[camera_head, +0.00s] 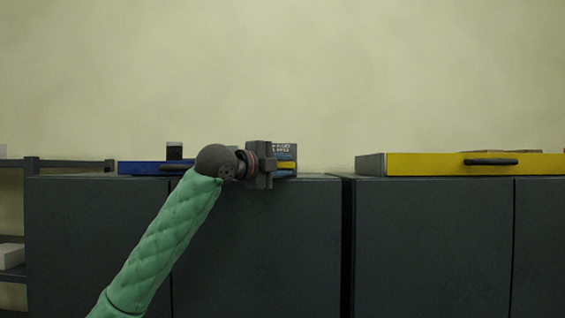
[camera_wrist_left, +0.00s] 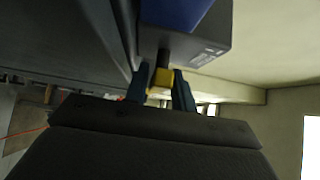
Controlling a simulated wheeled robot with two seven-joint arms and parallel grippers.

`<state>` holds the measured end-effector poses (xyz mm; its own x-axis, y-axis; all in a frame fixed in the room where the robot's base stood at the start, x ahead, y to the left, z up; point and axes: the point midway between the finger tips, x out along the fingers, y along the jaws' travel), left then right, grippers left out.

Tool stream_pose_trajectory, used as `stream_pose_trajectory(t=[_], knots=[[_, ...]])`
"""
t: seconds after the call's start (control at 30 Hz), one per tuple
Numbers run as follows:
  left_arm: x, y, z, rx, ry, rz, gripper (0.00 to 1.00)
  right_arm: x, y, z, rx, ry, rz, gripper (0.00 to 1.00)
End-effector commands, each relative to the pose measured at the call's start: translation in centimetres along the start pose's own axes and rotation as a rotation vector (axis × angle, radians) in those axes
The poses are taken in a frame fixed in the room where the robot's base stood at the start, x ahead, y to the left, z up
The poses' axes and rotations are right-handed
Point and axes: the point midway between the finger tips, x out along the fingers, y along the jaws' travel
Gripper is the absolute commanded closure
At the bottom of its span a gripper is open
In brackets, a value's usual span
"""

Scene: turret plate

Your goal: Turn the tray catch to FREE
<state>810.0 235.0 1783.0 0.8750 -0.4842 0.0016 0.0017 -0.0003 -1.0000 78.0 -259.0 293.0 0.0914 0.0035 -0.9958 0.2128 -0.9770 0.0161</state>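The tray catch shows as a small yellow handle (camera_wrist_left: 160,78) on a dark stem, on the side of a grey box (camera_wrist_left: 205,45) with a blue face. In the head view the yellow handle (camera_head: 288,166) lies level between the blue fingers of my left gripper (camera_head: 287,167), one above and one below. In the left wrist view my left gripper (camera_wrist_left: 160,92) has a finger against each side of the handle. In the head view the box (camera_head: 290,148) carries white lettering too small to read. My right gripper is out of view.
The box stands on dark cabinets (camera_head: 260,240). A blue tray (camera_head: 140,168) with a dark block (camera_head: 174,151) is left of my wrist. A yellow drawer or tray (camera_head: 430,164) with a black handle (camera_head: 491,162) is at the right. The cabinet top between is clear.

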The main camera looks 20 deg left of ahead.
Motion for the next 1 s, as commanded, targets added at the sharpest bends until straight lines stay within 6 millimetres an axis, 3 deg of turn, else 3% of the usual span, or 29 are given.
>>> stream_pose_trajectory(t=[0.2,0.33,0.63,1.0], knots=[[0.0,0.1,0.0,0.000,0.000,0.000,0.77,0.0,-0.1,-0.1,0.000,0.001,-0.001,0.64],[0.0,0.1,0.0,-0.001,0.000,0.001,1.00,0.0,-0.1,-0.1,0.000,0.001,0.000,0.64],[0.0,0.3,0.0,-0.012,0.000,-0.009,1.00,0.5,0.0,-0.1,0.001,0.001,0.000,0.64],[0.0,0.6,0.0,-0.103,0.001,-0.100,1.00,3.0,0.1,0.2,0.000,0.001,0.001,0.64]])
